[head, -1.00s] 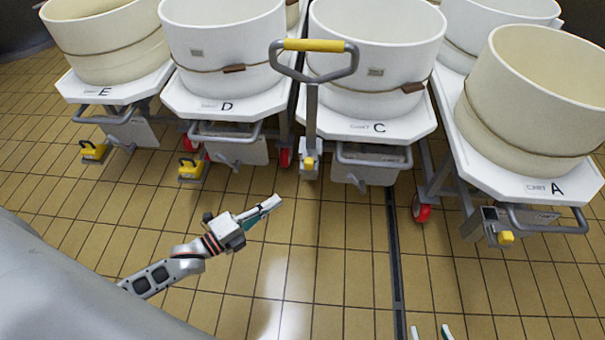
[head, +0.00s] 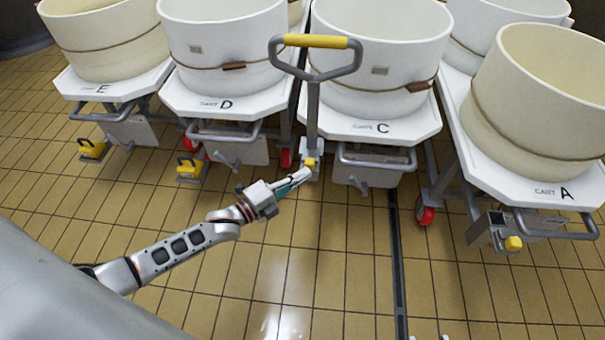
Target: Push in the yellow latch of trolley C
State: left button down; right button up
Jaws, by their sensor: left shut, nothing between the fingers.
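Trolley C (head: 395,128) carries a white vat and stands at the middle back of the head view. Its tall grey handle with a yellow grip (head: 315,41) stands upright at its front left. The small yellow latch (head: 310,162) sits at the foot of that handle. My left gripper (head: 307,173) is shut and empty, with its fingertips at or just below the latch. I cannot tell whether they touch it. Only the separated fingertips of my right gripper (head: 428,337) show at the bottom edge.
Trolleys E (head: 130,82), D (head: 180,97) and A (head: 510,177) stand beside C with vats on them. Yellow parts sit low on E, D and A. A dark floor channel (head: 396,260) runs forward from C. The tiled floor in front is clear.

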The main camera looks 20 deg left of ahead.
aim_at(310, 160)
pick_arm(q)
jog(key=shift+w+a, duration=0.1)
jog(key=shift+w, duration=0.1)
pick_arm(e)
jog(key=shift+w+a+r, duration=0.1)
jog(key=shift+w+r, duration=0.05)
jog(key=shift+w, duration=0.1)
pick_arm(q)
jog(key=shift+w+a, duration=0.15)
jog(key=shift+w, duration=0.4)
jog(key=shift+w+a+r+b, duration=0.1)
jog(key=shift+w+a+b, duration=0.1)
jog(key=shift+w, duration=0.15)
jog(key=shift+w+a+b, duration=0.1)
jog(key=shift+w+b, duration=0.1)
jog(key=shift+w, duration=0.15)
pick_arm(e)
jog(key=shift+s+a+r, duration=0.1)
jog(key=shift+a+r, duration=0.15)
jog(key=shift+a, duration=0.35)
